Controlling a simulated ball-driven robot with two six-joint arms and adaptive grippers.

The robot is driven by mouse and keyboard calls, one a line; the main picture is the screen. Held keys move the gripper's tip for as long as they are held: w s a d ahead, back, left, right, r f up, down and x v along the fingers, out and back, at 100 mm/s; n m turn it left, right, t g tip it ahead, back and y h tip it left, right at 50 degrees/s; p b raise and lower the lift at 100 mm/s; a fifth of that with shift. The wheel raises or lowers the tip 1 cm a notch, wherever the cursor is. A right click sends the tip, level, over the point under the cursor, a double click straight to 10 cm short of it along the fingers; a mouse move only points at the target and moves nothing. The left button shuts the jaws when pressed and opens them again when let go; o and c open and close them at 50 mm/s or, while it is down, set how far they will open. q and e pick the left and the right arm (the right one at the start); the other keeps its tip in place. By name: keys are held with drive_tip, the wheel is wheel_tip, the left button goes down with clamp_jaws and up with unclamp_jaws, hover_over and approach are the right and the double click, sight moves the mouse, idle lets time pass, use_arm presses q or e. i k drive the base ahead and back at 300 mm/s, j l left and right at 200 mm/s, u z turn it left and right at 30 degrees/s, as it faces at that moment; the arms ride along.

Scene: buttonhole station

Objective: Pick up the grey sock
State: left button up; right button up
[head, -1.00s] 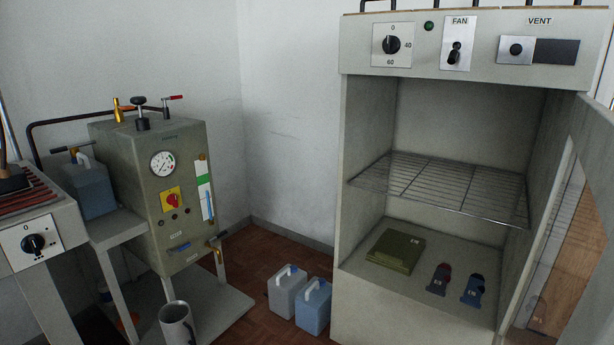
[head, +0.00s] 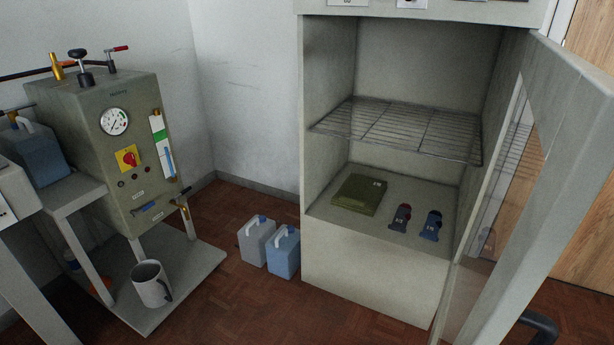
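I make out no grey sock in the head view. On the floor of the open cabinet (head: 370,285) lie a folded olive-green cloth-like item (head: 359,194), a small dark red item (head: 400,217) and a small dark blue item (head: 431,225). Each of these has a pale label, and they lie apart from one another. Neither of my grippers shows a recognisable finger in view. A dark curved part at the bottom right corner is cut off by the picture edge, and I cannot tell what it is.
A wire shelf (head: 400,130) spans the cabinet above these items. Its door (head: 545,170) stands open on the right. A grey jug (head: 256,243) and a blue jug (head: 283,252) stand left of it. A steel mug (head: 151,285) stands on the low shelf under the gauge machine (head: 105,150).

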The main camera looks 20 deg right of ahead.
sight(403, 215)
drive_tip(key=k+l+z, duration=0.15)
drive_tip(key=z, duration=0.25)
drive_tip(key=k+l+z, duration=0.1)
drive_tip(key=l+z, duration=0.25)
drive_tip(key=k+l+z, duration=0.1)
drive_tip(key=l+z, duration=0.15)
drive_tip(key=z, duration=0.15)
